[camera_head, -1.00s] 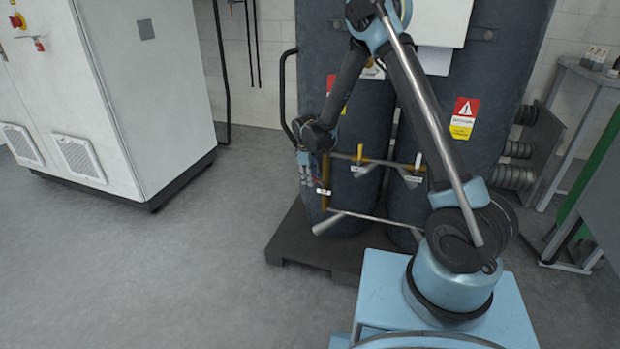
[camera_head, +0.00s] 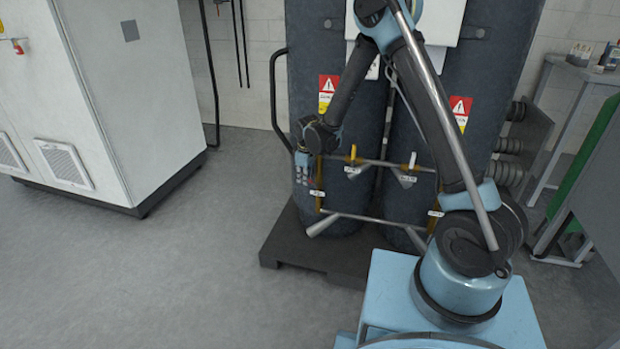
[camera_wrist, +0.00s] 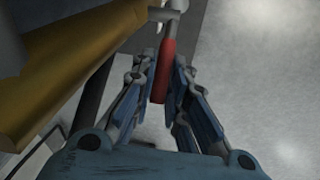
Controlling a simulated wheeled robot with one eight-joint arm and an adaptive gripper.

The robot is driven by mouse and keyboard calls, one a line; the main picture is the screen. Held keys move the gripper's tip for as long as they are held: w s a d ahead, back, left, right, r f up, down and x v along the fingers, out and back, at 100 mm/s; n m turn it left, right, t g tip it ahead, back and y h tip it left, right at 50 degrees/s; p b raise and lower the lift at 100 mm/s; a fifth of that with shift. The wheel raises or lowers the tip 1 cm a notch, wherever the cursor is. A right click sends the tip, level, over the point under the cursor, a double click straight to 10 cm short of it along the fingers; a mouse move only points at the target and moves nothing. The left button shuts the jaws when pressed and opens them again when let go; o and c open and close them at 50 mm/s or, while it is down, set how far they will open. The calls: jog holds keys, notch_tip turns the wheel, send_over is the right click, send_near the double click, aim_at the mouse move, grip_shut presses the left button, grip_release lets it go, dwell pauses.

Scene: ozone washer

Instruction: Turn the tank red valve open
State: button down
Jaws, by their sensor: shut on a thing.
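The red valve handle (camera_wrist: 168,58) shows in the wrist view as a short red lever on a metal stem at the top. My gripper (camera_wrist: 165,68) is shut on the red handle, with one finger on each side of it. In the head view my gripper (camera_head: 304,172) is at the left end of the piping, in front of the left dark tank (camera_head: 337,125). The red handle cannot be made out there, being small and behind my gripper.
Pipes with yellow-handled valves (camera_head: 353,154) run across the tank fronts. A dark pallet (camera_head: 310,258) lies under the tanks. A white cabinet (camera_head: 125,95) stands at the left and a metal table (camera_head: 575,72) at the right. The floor at the left is clear.

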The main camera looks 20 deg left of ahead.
jog(key=shift+w, duration=0.1)
jog(key=c, duration=1.6)
grip_release()
jog(key=shift+o, duration=0.2)
jog(key=shift+r, duration=0.3)
notch_tip(320, 180, up, 11)
jog(key=s+d, duration=0.1)
jog(key=s, duration=0.1)
jog(key=shift+d, duration=0.2)
